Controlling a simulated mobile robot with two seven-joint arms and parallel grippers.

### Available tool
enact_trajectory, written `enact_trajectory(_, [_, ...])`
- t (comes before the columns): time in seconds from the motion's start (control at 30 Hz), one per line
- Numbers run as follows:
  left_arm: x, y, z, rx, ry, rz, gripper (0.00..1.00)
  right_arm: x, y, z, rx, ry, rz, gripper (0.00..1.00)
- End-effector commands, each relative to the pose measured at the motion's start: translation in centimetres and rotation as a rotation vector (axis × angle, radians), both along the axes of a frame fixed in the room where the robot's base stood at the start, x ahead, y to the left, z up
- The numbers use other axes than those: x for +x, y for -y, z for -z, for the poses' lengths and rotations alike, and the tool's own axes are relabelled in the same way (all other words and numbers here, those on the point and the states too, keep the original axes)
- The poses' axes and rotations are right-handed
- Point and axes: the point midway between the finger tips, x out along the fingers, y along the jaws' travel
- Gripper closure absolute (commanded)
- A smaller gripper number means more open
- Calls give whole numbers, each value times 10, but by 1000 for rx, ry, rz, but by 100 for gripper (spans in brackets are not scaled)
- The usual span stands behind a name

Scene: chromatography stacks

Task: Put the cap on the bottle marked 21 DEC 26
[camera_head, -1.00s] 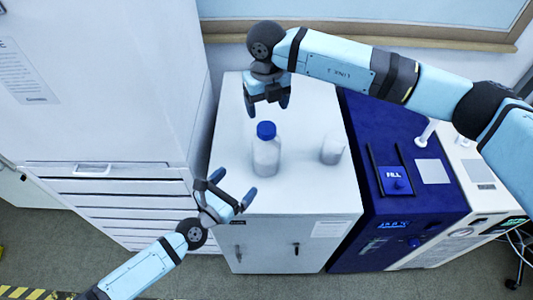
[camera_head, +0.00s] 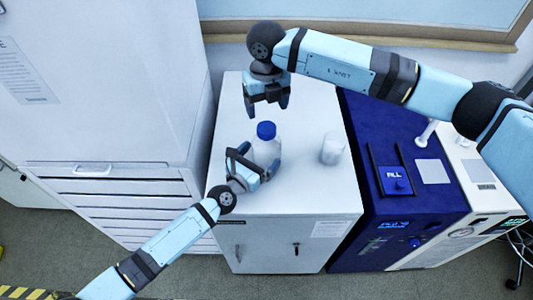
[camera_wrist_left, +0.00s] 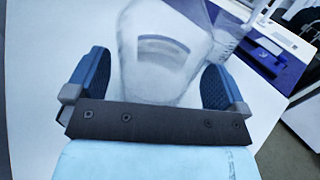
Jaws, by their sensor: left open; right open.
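A clear bottle with pale contents (camera_head: 268,152) stands upright on the white cabinet top, with a blue cap (camera_head: 266,130) at its top. My left gripper (camera_head: 259,160) is open, its fingers on either side of the lower bottle body. The left wrist view shows the bottle (camera_wrist_left: 165,60) between the two blue fingers, with gaps that suggest it is not gripped. A label shows on it, but its text is unreadable. My right gripper (camera_head: 267,105) is open and empty, pointing down behind and above the cap. No date marking can be read.
A second pale vessel (camera_head: 332,149) stands to the right of the bottle. A blue machine (camera_head: 388,215) adjoins the cabinet top (camera_head: 310,195) on the right, and a tall white cabinet (camera_head: 110,90) rises on the left. The front right of the top is clear.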

Motion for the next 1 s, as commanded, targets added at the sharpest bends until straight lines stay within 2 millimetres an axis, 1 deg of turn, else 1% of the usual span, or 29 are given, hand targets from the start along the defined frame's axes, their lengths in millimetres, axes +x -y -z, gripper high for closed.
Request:
enact_trajectory(0.03, [7, 5, -1, 0, 1, 0, 0, 0, 0, 0, 0, 0, 0, 26])
enact_trajectory(0.2, [20, 14, 0, 1, 1, 1, 0, 0, 0, 0, 0, 0, 0, 26])
enact_trajectory(0.37, [24, 17, 0, 0, 0, 1, 0, 0, 0, 0, 0, 0, 0, 26])
enact_trajectory(0.6, [24, 17, 0, 0, 0, 1, 0, 0, 0, 0, 0, 0, 0, 26])
enact_trajectory(0.67, [24, 17, 0, 0, 0, 1, 14, 0, 0, 0, 0, 0, 0, 26])
enact_trajectory(0.7, [24, 17, 0, 0, 0, 0, 23, 0, 0, 0, 0, 0, 0, 26])
enact_trajectory(0.77, [24, 17, 0, 0, 0, 0, 37, 0, 0, 0, 0, 0, 0, 26])
enact_trajectory(0.8, [24, 17, 0, 0, 0, 0, 46, 0, 0, 0, 0, 0, 0, 26])
enact_trajectory(0.87, [24, 17, 0, 0, 0, 0, 60, 0, 0, 0, 0, 0, 0, 26])
enact_trajectory(0.9, [24, 17, 0, 0, 0, 0, 69, 0, 0, 0, 0, 0, -2, 26])
enact_trajectory(0.93, [24, 17, 0, 0, 0, 0, 76, 0, 0, 0, 0, 0, -8, 26])
enact_trajectory(1.0, [24, 17, 0, 0, 0, 0, 77, 0, 0, 0, 0, 0, -38, 26])
